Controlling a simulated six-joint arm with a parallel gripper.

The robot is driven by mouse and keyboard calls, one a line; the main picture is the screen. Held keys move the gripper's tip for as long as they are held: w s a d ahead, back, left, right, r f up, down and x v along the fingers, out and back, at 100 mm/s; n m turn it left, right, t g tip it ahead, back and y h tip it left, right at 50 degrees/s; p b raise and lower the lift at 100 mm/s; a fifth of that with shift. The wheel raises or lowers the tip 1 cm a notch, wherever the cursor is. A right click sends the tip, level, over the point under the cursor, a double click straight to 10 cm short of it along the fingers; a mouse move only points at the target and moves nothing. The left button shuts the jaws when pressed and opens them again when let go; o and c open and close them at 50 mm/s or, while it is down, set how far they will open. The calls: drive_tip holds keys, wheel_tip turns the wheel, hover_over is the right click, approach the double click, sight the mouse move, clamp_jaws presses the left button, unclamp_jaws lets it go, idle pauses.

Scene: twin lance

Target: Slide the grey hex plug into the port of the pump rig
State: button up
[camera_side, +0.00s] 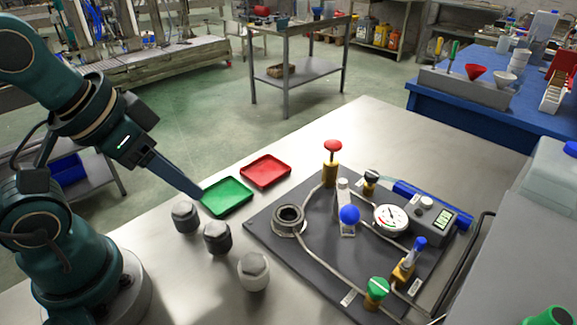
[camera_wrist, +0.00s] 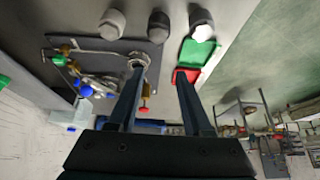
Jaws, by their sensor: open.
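Three short plugs stand upright in a row on the bench: a pale grey one (camera_side: 253,272) nearest the camera, a dark one (camera_side: 217,238) in the middle, and a grey one (camera_side: 185,217) by the green tray. Their exact outlines are too small to tell apart surely. The pump rig (camera_side: 266,236) is a dark plate to their right; its round port (camera_side: 289,214), a raised collar with a dark opening, looks empty. My gripper (camera_side: 200,193) is open and empty above the green tray's left edge. In the wrist view its fingers (camera_wrist: 160,75) are spread apart, with the plugs beyond them.
A green tray (camera_side: 226,197) and a red tray (camera_side: 265,171) lie behind the plugs. Bare bench lies in front of the plugs.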

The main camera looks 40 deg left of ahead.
drive_tip(key=o, duration=0.7)
drive_tip(key=m+g, duration=0.2)
drive_tip(key=g, duration=0.3)
hover_over(182, 207)
drive_tip(key=f, duration=0.6)
drive_tip(key=shift+w+d+f, duration=0.25)
drive_tip(key=shift+d+f, duration=0.15)
drive_tip(key=shift+s+a+f+n+g, duration=0.15)
drive_tip(key=shift+a+f+n, duration=0.05)
drive_tip(key=shift+f, duration=0.2)
drive_tip(key=shift+s+a+f+n+g, duration=0.15)
drive_tip(key=shift+a+f+n, duration=0.05)
drive_tip(key=shift+f, duration=2.4)
